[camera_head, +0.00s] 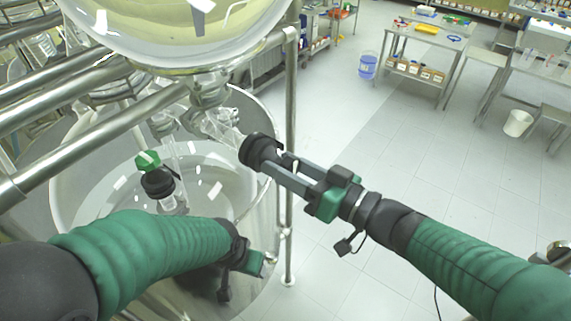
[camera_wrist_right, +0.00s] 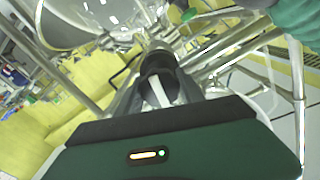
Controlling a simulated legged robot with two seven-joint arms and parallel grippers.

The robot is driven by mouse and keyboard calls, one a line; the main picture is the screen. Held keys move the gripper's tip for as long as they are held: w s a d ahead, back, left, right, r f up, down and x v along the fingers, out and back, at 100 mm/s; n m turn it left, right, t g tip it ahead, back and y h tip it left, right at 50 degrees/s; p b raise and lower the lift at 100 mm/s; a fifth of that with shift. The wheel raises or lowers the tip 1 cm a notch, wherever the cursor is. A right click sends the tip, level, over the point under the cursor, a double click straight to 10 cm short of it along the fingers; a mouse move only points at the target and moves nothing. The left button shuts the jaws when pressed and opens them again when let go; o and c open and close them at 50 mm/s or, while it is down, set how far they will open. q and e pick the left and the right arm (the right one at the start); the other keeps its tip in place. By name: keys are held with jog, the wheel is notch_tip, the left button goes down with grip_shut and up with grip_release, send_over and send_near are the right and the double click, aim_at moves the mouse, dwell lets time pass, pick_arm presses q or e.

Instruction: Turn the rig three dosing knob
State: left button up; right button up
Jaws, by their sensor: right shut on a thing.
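The dosing knob (camera_head: 257,147) is a round black cap on the end of a clear glass fitting below the big glass vessel, right of centre in the glasswork. My right gripper (camera_head: 268,163) comes from the right and is shut on this knob, its two grey fingers reaching to either side. In the right wrist view the dark knob (camera_wrist_right: 158,62) sits between the fingertips of my right gripper (camera_wrist_right: 158,82). My left gripper (camera_head: 248,262) is at lower left, in front of the round vessel; its fingers are hidden, so its opening does not show.
The round glass vessel (camera_head: 188,7) hangs above. A green-and-black fitting (camera_head: 155,176) stands over the large open tub (camera_head: 62,200). Steel pipes (camera_head: 95,125) cross the left, and an upright post (camera_head: 291,110) stands beyond the knob.

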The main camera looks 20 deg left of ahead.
jog(key=shift+f, duration=0.35)
jog(key=o, duration=1.2)
jog(key=shift+o, duration=1)
jog(key=shift+w+r, duration=0.15)
jog(key=shift+r, duration=0.1)
